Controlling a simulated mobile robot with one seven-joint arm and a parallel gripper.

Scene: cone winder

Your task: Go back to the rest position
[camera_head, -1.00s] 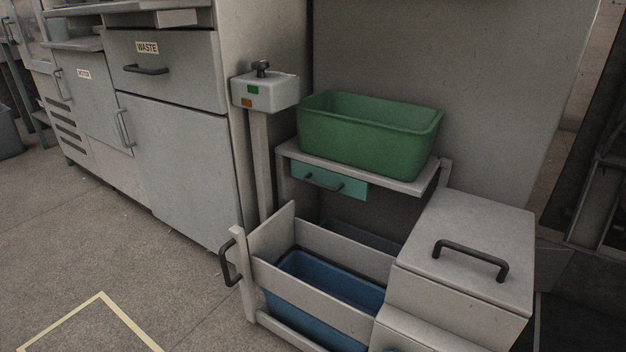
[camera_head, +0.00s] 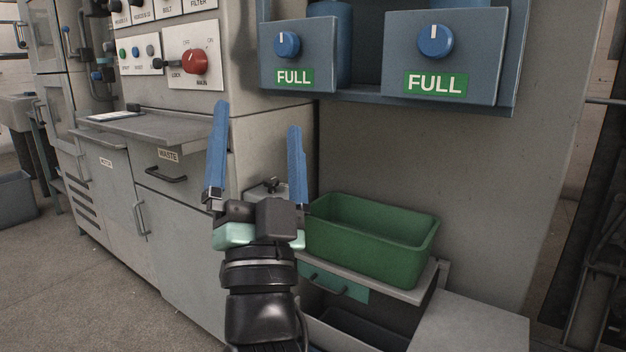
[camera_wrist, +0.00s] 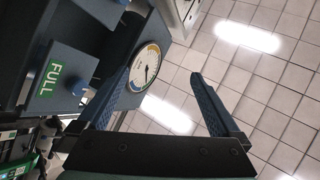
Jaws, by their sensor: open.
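My gripper (camera_head: 256,140) stands upright in the middle of the head view, its two blue fingers spread apart and pointing up. Nothing is between the fingers. In the wrist view my gripper (camera_wrist: 166,92) also shows open, with a tiled ceiling and a round dial gauge (camera_wrist: 146,68) beyond the fingers. In the head view my gripper appears in front of the grey cabinet and left of the green bin (camera_head: 370,240). I cannot tell its exact distance from them.
Two blue-grey boxes with blue knobs and FULL labels (camera_head: 293,77) (camera_head: 435,84) hang at upper right. A red MAIN switch (camera_head: 195,62) is on the panel at upper left. The WASTE drawer (camera_head: 185,182) is below it. Floor at lower left (camera_head: 60,290) is clear.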

